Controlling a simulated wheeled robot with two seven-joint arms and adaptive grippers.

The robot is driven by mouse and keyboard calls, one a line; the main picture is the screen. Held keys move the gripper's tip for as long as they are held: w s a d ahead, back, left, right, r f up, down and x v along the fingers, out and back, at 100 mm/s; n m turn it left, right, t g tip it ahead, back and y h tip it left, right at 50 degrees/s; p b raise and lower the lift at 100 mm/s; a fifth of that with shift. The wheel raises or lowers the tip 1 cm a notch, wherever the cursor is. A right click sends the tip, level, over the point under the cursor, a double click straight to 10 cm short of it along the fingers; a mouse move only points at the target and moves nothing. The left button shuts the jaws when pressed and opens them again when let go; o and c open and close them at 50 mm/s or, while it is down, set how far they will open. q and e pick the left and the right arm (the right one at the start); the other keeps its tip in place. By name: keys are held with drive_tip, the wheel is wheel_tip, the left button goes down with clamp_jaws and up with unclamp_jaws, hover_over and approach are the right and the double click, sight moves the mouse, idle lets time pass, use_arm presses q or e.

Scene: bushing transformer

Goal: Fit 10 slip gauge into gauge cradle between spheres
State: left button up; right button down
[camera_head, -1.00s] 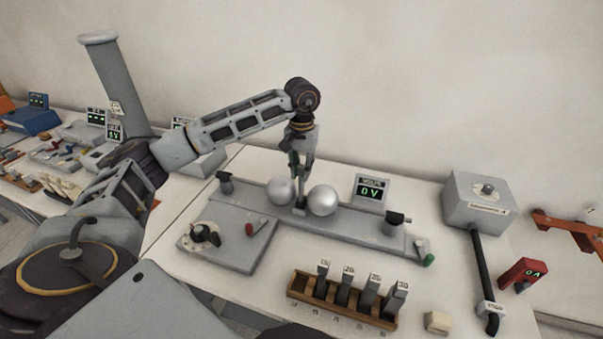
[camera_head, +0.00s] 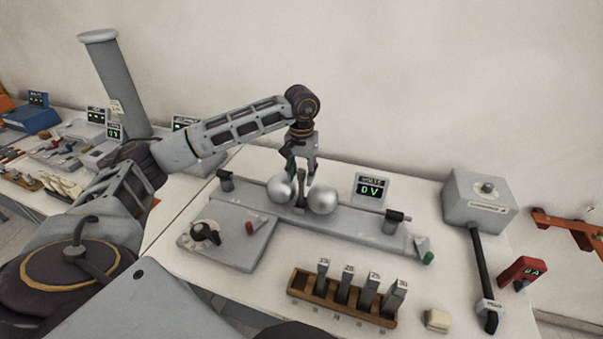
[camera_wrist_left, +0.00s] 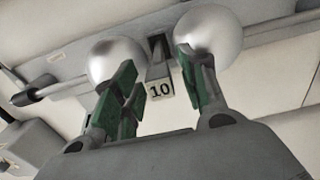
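The 10 slip gauge (camera_head: 302,202) stands upright between the two silver spheres, the left one (camera_head: 280,190) and the right one (camera_head: 322,201). Its "10" label shows in the left wrist view (camera_wrist_left: 160,89). The cradle below it is mostly hidden. My left gripper (camera_head: 301,178) is just above, its fingers spread. In the left wrist view the green fingertips (camera_wrist_left: 158,80) are apart, with gaps to the gauge between them. I cannot tell whether the fingers touch the spheres. My right gripper is not in view.
A wooden rack (camera_head: 334,307) at the front holds several other gauges; its leftmost slot looks empty. A display (camera_head: 372,189) reading 0 V stands behind the spheres. A grey box (camera_head: 480,203) stands at the right.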

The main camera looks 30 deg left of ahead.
use_arm(q)
drive_tip(key=shift+r, duration=0.1)
drive_tip(key=shift+r, duration=0.15)
wheel_tip(320, 180, up, 10)
drive_tip(key=shift+b, duration=0.7)
drive_tip(key=shift+r, duration=0.9)
drive_tip(key=shift+f, duration=0.1)
